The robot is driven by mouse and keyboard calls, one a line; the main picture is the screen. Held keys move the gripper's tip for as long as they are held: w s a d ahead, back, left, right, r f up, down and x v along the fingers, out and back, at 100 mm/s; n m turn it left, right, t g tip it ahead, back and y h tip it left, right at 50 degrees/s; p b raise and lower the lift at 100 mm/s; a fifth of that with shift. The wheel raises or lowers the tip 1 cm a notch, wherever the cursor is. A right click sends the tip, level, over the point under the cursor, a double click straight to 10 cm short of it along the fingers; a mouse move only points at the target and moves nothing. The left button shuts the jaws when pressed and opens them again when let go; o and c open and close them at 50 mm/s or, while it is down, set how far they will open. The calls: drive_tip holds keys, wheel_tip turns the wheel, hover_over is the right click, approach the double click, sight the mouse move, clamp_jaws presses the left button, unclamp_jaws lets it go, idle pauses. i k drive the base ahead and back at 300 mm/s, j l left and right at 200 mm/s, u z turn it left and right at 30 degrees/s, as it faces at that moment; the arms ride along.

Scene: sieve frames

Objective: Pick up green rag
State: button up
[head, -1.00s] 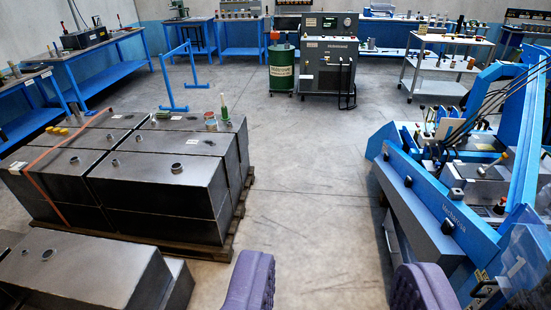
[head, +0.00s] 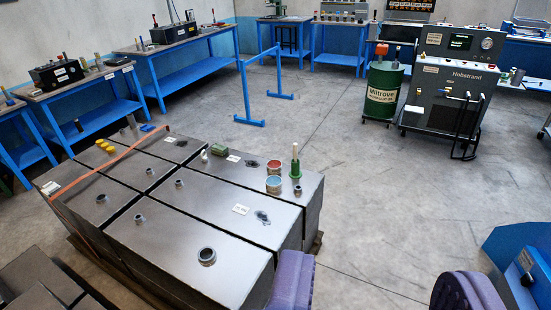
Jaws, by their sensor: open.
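The gripper is to the right of the tanks and well short of the green thing.
Yellow pieces (head: 106,148) sit farther left. A blue stand (head: 265,85) is behind.

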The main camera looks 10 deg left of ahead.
sight(217, 149)
drive_tip(key=i+u, duration=0.5)
drive_tip(key=i+l+u, duration=0.35)
drive_tip(key=i+u, duration=0.15)
drive_tip(key=i, duration=0.15)
